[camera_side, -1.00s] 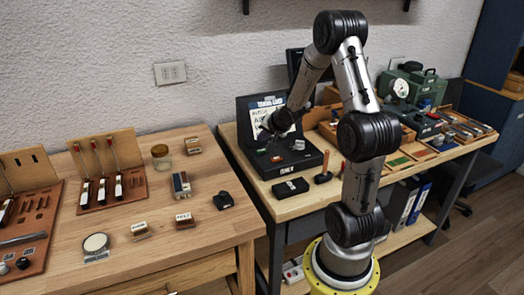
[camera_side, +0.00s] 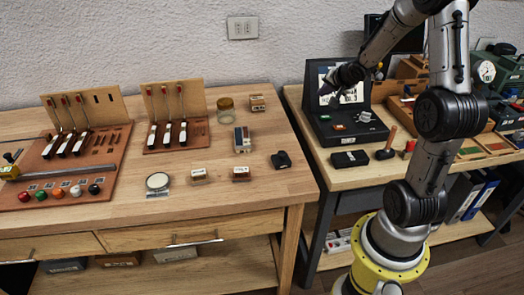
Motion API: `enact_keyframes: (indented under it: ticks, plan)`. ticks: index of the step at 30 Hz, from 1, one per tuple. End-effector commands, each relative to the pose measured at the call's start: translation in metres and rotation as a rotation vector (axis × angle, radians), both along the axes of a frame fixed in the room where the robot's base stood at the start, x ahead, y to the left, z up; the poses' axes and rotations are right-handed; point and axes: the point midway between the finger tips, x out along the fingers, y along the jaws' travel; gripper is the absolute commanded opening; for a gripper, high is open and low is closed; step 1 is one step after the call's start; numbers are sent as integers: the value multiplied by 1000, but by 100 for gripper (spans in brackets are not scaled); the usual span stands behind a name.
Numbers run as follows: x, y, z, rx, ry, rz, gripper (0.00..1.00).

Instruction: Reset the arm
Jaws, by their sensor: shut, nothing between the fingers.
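My gripper (camera_side: 331,92) is small in the side view, in front of the white label sheet in the lid of an open black case (camera_side: 345,132) on the right-hand bench. It is shut with nothing between its fingers. It hangs above the case's base and appears clear of the green and red buttons there. Exact finger detail is too small to make out. My arm arches over from the yellow base on the right.
A black box (camera_side: 350,159) and a mallet (camera_side: 387,144) lie before the case. A gap separates the benches.

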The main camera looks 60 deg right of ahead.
Motion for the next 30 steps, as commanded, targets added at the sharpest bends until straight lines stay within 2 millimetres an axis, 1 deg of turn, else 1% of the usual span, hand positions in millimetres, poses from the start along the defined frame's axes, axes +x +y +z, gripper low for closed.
enact_keyframes:
  ticks: [1,2,3,5,6,7,9,10,11,12,14,15,17,18,20,21,24,25,27,30]
  plan:
    - [14,14,18,-28,-27,42,0]
    - [22,23,29,-43,-43,67,0]
    - [32,39,46,-63,-71,102,0]
    - [45,68,74,-89,-116,151,0]
    - [48,90,93,-108,-136,183,0]
    - [50,107,107,-126,-147,211,0]
    - [44,145,133,-167,-150,276,0]
    - [39,161,142,-186,-146,305,0]
    - [32,175,149,-202,-138,334,0]
    - [22,195,158,-225,-124,376,0]
    - [2,222,165,-256,-94,444,0]
    - [-13,239,168,-274,-68,496,0]
    - [-40,262,167,-300,-16,586,0]
    - [-59,277,163,-315,26,655,0]
    - [-87,294,152,-331,95,761,0]
    - [-105,303,144,-340,144,831,0]
    - [-141,317,121,-346,269,988,0]
    - [-149,319,114,-343,306,1027,0]
    - [-164,324,101,-337,383,1111,0]
    - [-176,327,92,-344,446,1196,0]
